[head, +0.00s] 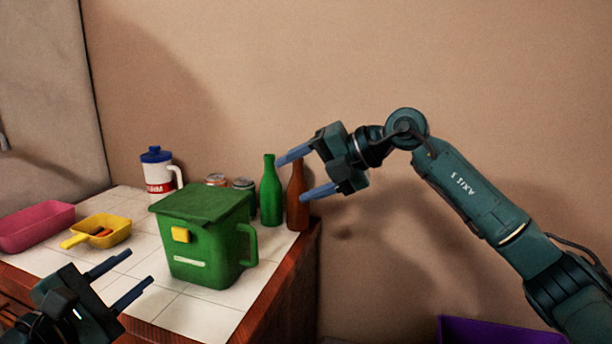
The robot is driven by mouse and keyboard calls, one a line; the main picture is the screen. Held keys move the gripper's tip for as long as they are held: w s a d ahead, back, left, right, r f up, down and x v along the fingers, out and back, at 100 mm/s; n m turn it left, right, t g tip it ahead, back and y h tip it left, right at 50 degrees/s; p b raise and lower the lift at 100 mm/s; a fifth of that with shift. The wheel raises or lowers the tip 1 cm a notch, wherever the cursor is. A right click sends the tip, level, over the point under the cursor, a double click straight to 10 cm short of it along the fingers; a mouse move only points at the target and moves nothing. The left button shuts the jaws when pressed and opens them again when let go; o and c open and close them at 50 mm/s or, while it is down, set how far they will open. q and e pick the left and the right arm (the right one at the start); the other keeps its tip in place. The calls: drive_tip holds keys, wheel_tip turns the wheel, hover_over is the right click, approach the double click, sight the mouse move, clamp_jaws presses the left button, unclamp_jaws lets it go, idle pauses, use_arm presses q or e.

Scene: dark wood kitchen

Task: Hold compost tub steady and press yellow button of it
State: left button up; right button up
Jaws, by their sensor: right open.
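The green compost tub (205,250) stands upright on the white tiled counter, its lid (200,201) down. The yellow button (181,234) is on its front near the top, and its handle (248,245) is on the right. My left gripper (133,274) is open and empty at the lower left, in front of the tub and apart from it. My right gripper (292,173) is open and empty, up and to the right of the tub, with its fingers pointing left near the bottles. Neither gripper appears to touch the tub.
A green bottle (270,195) and a brown bottle (297,200) stand behind the tub, close to my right fingers. Two cans (243,184), a white jug (159,174), a yellow scoop (103,231) and a pink bin (37,227) share the counter. A purple container (490,332) is lower right.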

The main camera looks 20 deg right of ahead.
sight(244, 202)
drive_tip(key=x, duration=1.2)
drive_tip(key=shift+a+f, duration=0.1)
